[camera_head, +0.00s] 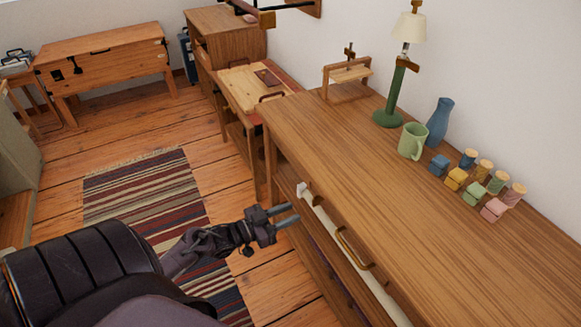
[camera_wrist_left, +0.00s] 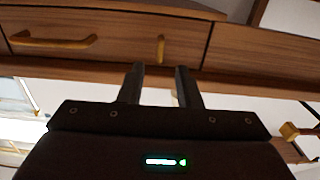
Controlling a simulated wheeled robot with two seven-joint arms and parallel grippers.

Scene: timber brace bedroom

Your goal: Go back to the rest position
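My left gripper (camera_head: 287,214) reaches in from the lower left in the head view, beside the front edge of the long wooden dresser (camera_head: 330,165). Its two fingers are apart with nothing between them. In the left wrist view the same gripper (camera_wrist_left: 160,82) shows two parallel dark fingers with a gap, pointing at the wooden drawer fronts (camera_wrist_left: 115,50). I cannot tell whether the fingertips touch the dresser. My right gripper is in neither view.
On the dresser stand a green lamp (camera_head: 389,117), a green mug (camera_head: 412,141), a blue vase (camera_head: 439,122) and several coloured blocks (camera_head: 456,179). A drawer handle (camera_head: 354,250) juts from the front. A striped rug (camera_head: 140,185) lies on open floor. A wooden desk (camera_head: 105,65) stands at the back left.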

